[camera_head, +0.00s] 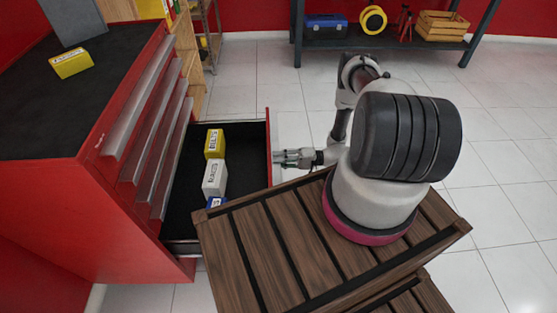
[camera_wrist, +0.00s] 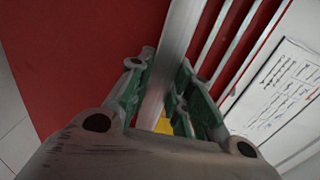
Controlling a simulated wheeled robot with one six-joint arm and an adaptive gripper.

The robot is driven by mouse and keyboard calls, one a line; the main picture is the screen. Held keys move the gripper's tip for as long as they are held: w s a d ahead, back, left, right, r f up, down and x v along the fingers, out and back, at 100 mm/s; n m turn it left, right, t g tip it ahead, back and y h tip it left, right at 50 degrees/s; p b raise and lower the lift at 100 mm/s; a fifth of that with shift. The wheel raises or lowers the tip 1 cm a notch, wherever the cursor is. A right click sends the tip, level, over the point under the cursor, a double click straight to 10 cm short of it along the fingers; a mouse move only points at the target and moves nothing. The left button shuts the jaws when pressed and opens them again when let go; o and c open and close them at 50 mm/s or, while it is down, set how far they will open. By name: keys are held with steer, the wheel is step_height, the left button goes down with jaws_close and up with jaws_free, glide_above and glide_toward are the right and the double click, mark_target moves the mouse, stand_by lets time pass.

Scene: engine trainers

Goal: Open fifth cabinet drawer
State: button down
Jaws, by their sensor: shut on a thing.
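The red cabinet (camera_head: 120,225) stands at the left in the head view, with several shut drawers with long silver handles above a pulled-out drawer. That low drawer (camera_head: 247,165) is open, its black floor showing. My gripper (camera_head: 283,157) is at the outer side of its red front panel. In the wrist view my gripper's green-padded fingers (camera_wrist: 160,88) are on both sides of the silver handle (camera_wrist: 178,45) and shut on it. The handle is hidden in the head view.
Another yellow box (camera_head: 71,64) is on the cabinet top. My slatted wooden base is close to the drawer. A shelf (camera_head: 385,42) stands behind; white floor lies right.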

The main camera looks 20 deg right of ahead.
steer(key=shift+s+f, duration=0.1)
steer(key=shift+f, duration=0.1)
steer(key=c, duration=1.5)
jaws_free()
steer(key=shift+c, duration=0.2)
steer(key=shift+o, duration=0.9)
steer(key=v, duration=1.2)
steer(key=shift+r, duration=0.1)
